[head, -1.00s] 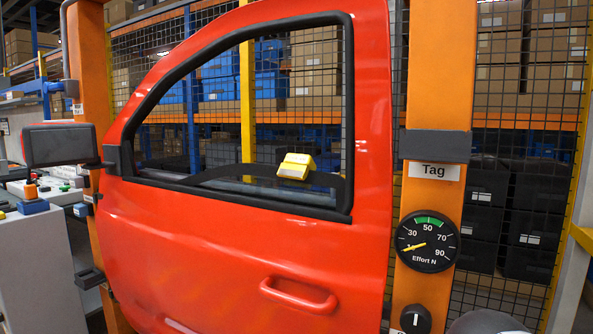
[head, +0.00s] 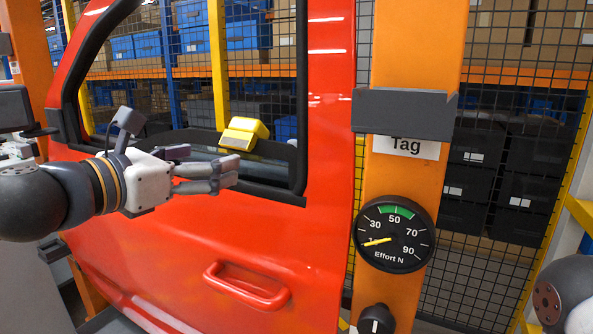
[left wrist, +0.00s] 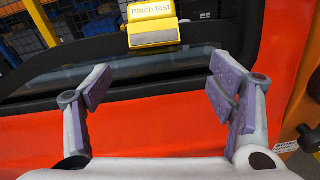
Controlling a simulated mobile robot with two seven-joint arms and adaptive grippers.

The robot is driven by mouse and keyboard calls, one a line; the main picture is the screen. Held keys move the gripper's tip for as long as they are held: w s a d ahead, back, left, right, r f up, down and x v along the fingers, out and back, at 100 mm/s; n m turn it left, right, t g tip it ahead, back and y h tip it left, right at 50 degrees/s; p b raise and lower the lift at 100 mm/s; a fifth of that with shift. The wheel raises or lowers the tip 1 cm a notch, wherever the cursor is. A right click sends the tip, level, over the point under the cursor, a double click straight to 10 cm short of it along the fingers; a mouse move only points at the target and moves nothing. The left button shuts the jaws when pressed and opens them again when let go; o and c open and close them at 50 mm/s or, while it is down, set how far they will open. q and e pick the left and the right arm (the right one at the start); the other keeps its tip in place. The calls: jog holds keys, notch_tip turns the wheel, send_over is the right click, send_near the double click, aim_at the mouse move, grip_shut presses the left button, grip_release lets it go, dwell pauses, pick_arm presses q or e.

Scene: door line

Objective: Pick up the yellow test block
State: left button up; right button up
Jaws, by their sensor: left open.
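The yellow test block (head: 244,133) sits at the lower edge of the window opening of the red car door (head: 240,235). In the left wrist view the block (left wrist: 152,22) is at the top centre, with a "Pinch test" label facing up. My left gripper (head: 207,165) is in front of the door, below and left of the block in the head view. In the left wrist view the gripper (left wrist: 158,90) is open and empty, its fingers apart, with the block ahead and between them in the picture. The fingers do not touch the block. No right gripper fingers show.
An orange post (head: 405,180) right of the door bears a grey box (head: 404,113), a "Tag" label and an Effort gauge (head: 393,234). The red door handle (head: 246,287) juts out below. Wire mesh and shelves stand behind.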

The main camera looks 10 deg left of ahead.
aim_at(243, 121)
pick_arm(q)
jog(key=shift+n+t, duration=0.5)
jog(key=shift+n, duration=0.4)
jog(key=w+r, duration=0.1)
jog(key=w+r+b, duration=0.1)
jog(key=w, duration=0.1)
jog(key=w+r, duration=0.1)
jog(key=shift+w+d+r, duration=0.15)
jog(key=shift+w+d, duration=0.15)
jog(key=shift+w, duration=0.05)
jog(key=x, duration=0.4)
jog(key=r+b+x, duration=0.1)
jog(key=x, duration=0.1)
jog(key=shift+w+d+f, duration=0.1)
jog(key=shift+d, duration=0.4)
jog(key=shift+w+d, duration=0.15)
jog(key=shift+w, duration=0.1)
pick_arm(e)
jog(key=s+f+g, duration=0.1)
jog(key=s+f, duration=0.1)
jog(key=shift+s+f, duration=0.25)
jog(key=shift+s, duration=0.1)
